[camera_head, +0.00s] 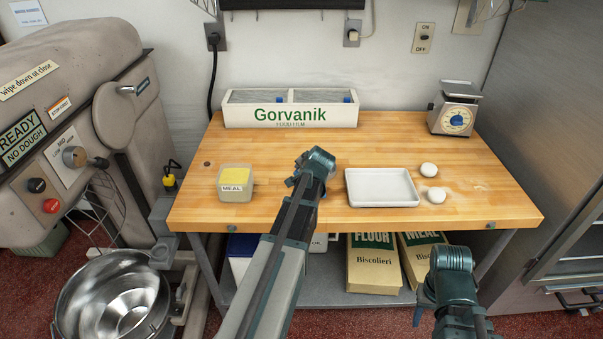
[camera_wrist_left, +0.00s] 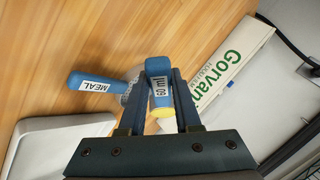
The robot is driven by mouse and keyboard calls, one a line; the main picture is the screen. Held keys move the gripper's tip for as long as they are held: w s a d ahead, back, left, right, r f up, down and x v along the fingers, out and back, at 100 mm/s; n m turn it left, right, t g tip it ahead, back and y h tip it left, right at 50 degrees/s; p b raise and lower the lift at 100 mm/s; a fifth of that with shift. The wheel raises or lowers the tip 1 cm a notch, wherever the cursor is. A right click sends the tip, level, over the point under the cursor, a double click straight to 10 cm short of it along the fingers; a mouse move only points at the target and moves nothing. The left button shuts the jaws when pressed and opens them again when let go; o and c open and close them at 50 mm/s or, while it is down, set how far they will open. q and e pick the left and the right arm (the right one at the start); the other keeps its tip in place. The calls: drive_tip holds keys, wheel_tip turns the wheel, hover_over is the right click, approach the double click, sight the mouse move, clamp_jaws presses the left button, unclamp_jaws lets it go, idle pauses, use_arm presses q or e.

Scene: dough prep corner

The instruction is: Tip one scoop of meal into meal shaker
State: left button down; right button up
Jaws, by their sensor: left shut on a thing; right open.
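My left gripper (camera_wrist_left: 160,78) is shut on a blue scoop handle (camera_wrist_left: 159,84) marked 60 ml. Some yellow (camera_wrist_left: 160,111) shows on the scoop between the fingers; the rest of its bowl is hidden. Past the fingers is the blue meal shaker (camera_wrist_left: 92,84), labelled MEAL, with a greyish part partly covered by the scoop. I cannot tell whether they touch. My right gripper (camera_head: 430,298) is open in front of the table.
A white tray (camera_head: 382,202) lies right of my left gripper, with two white dough balls (camera_head: 428,169) beside it. A Gorvanik box (camera_head: 290,117) and a scale (camera_head: 457,112) stand at the back. The table's left part has bare wood. A mixer (camera_head: 80,120) stands left.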

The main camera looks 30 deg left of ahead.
use_arm(q)
drive_tip(key=shift+d+f+m+y+b, duration=0.1)
drive_tip(key=shift+d+m+y+b, duration=0.1)
drive_tip(key=shift+y+b, duration=0.45)
drive_tip(key=shift+d+f+m+y+b, duration=0.1)
drive_tip(key=shift+m+y+b, duration=0.1)
drive_tip(key=shift+y+b, duration=0.4)
drive_tip(key=shift+d+f+m+t+y+b, duration=0.15)
drive_tip(key=shift+m+t+y+b, duration=0.3)
drive_tip(key=shift+y+b, duration=1.3)
drive_tip(key=shift+d+f+m+t+y+b, duration=0.25)
drive_tip(key=shift+m+t+y+b, duration=0.3)
drive_tip(key=shift+b, duration=1.85)
drive_tip(key=shift+d+f+m+t+y+b, duration=0.2)
drive_tip(key=shift+d+m+y+b, duration=0.4)
drive_tip(key=shift+b, duration=1.8)
drive_tip(key=shift+m+t+y+b, duration=0.45)
drive_tip(key=shift+y+b, duration=0.6)
drive_tip(key=shift+b, duration=0.9)
drive_tip(key=shift+r, duration=0.1)
